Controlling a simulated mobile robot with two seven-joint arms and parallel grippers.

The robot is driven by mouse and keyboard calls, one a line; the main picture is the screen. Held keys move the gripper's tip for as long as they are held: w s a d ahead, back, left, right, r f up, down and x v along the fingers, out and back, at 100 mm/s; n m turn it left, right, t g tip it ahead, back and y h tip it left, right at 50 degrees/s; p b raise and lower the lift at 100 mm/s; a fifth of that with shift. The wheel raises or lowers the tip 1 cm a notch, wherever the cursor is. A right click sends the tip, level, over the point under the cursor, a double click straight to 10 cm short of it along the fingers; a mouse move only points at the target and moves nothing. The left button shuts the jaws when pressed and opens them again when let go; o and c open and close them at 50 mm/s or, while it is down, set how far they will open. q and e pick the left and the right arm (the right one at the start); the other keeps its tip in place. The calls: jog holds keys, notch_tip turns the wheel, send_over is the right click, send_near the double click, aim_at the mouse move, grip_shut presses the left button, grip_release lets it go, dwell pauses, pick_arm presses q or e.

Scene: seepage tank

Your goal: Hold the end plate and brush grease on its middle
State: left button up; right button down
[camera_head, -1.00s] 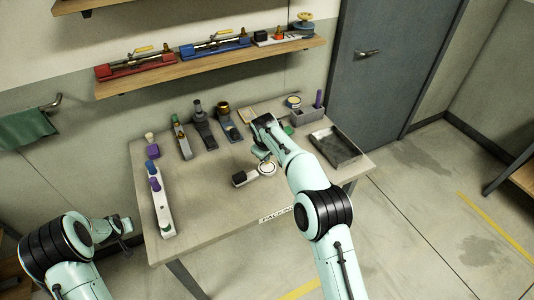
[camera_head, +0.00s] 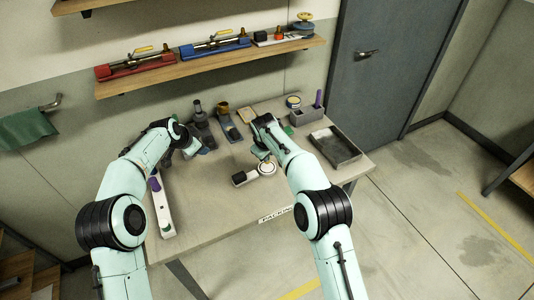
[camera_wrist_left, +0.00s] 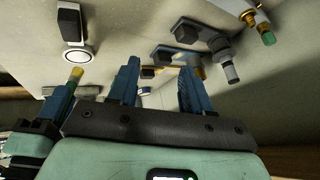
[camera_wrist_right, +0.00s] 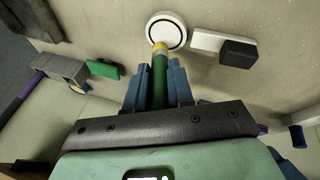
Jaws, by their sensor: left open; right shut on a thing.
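The end plate is a round white disc with a dark ring; in the head view (camera_head: 266,168) it lies on the table beside a white bar with a dark block. It shows in the left wrist view (camera_wrist_left: 78,56) and right wrist view (camera_wrist_right: 167,31). My right gripper (camera_wrist_right: 158,72) is shut on a green-handled brush (camera_wrist_right: 159,80). The brush's yellow tip overlaps the disc's near edge in that view; I cannot tell if they touch. My left gripper (camera_wrist_left: 160,72) is open and empty, over the table's back left, to the left of the plate.
Dark clamp-like fixtures (camera_head: 199,118) stand behind my left gripper. A white rail (camera_head: 162,207) with purple knobs lies at the left edge. A grey holder (camera_head: 308,115) and a dark tray (camera_head: 337,146) are at the right. The table's front middle is clear.

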aim_at(240, 175)
pick_arm(q)
jog(key=s+d+f+m+g+h, duration=0.2)
jog(key=s+d+f+g+h, duration=0.25)
jog(key=d, duration=0.55)
jog(key=shift+t+y, duration=0.25)
jog(key=shift+y, duration=0.6)
jog(key=shift+s+a+f+x, duration=0.1)
jog(key=shift+s+a+x, duration=0.05)
jog(key=shift+x, duration=1.3)
jog(key=shift+s+a+f+x, duration=0.15)
jog(key=shift+s+x, duration=0.05)
jog(key=shift+x, duration=1.25)
jog(key=shift+s+a+f+x, duration=0.1)
jog(key=shift+s+x, duration=0.05)
jog(key=shift+x, duration=1.25)
jog(key=c, duration=0.8)
jog(key=shift+c, duration=0.2)
